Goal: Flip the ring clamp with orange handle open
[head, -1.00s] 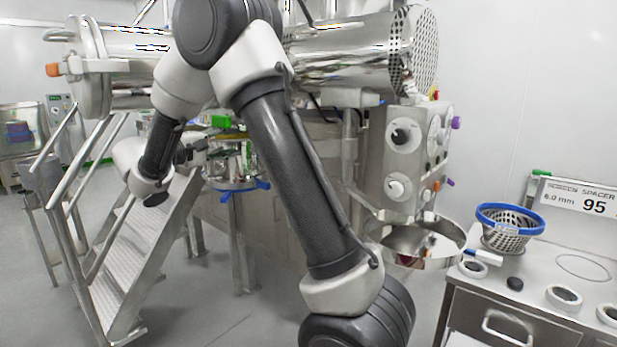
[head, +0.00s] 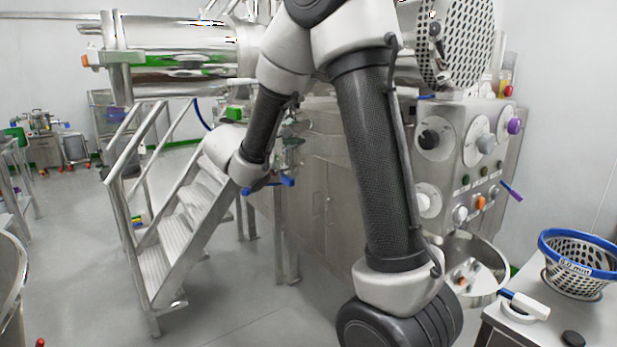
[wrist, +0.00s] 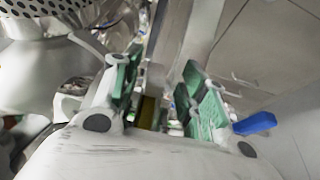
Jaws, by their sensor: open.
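An orange handle (head: 86,60) shows on the ring-shaped flange at the left end of the big steel cylinder in the head view; I cannot tell from here whether its clamp is open. My gripper (wrist: 158,88) is open in the wrist view, with green pads on its fingers and no object clearly held between them. In the head view, my wrist hangs over the top of the steps, to the right of and below the orange handle and well apart from it. The fingers are mostly hidden there.
Metal steps with railings (head: 160,230) stand below the cylinder. A blue handle (head: 270,185) is close to my wrist and also shows in the wrist view (wrist: 255,123). A control panel (head: 465,165) and a blue-rimmed basket (head: 578,262) are at right.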

